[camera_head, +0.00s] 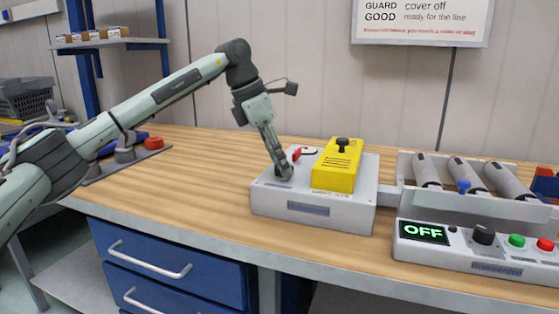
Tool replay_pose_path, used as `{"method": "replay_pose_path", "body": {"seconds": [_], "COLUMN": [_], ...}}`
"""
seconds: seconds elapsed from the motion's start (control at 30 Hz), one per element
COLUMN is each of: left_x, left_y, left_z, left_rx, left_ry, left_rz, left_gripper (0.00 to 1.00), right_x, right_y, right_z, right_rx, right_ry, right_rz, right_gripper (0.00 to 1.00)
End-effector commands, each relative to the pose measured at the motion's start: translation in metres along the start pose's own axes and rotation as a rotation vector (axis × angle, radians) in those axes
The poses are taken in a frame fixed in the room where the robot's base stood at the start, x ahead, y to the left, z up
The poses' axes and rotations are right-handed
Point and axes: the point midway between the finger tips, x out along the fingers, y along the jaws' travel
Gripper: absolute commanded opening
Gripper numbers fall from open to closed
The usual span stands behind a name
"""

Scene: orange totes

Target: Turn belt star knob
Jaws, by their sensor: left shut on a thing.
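A pale grey machine box (310,208) stands on the wooden bench. My left gripper (284,174) comes down from above onto the left part of its top. It is shut on a small dark part there, which looks like the belt star knob; the fingers hide most of it, so its shape and angle cannot be told. A yellow cover (333,172) with a black knob (342,144) on top sits on the box, just right of the gripper. My right gripper is not in view.
A small red part (296,154) sits close behind my left gripper. A roller conveyor (470,205) and a control panel with a green OFF display (423,232), a black dial (483,234) and buttons stand at right.

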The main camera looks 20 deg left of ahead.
Motion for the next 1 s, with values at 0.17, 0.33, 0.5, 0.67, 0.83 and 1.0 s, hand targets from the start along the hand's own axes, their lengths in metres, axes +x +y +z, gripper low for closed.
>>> {"method": "replay_pose_path", "body": {"seconds": [0.17,0.33,0.5,0.67,0.83,1.0], "left_x": [-0.001,0.0,0.0,-0.004,-0.028,-0.066], "left_y": [0.0,0.0,0.0,0.0,0.001,0.001], "left_z": [0.0,0.0,0.0,0.0,0.001,0.001], "left_rx": [-0.001,-0.001,-0.001,-0.002,-0.001,-0.002], "left_ry": [0.0,0.0,0.0,-0.001,-0.004,-0.004], "left_rz": [0.002,0.001,0.001,0.002,0.004,0.004], "left_gripper": [0.39,0.57,0.57,0.57,0.57,0.57], "right_x": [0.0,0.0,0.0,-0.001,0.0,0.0], "right_y": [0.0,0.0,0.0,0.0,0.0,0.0], "right_z": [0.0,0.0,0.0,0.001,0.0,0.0], "right_rx": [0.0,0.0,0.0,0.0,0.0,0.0], "right_ry": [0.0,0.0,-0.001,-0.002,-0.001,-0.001], "right_rz": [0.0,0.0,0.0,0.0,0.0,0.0], "right_gripper": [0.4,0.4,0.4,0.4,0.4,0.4]}}
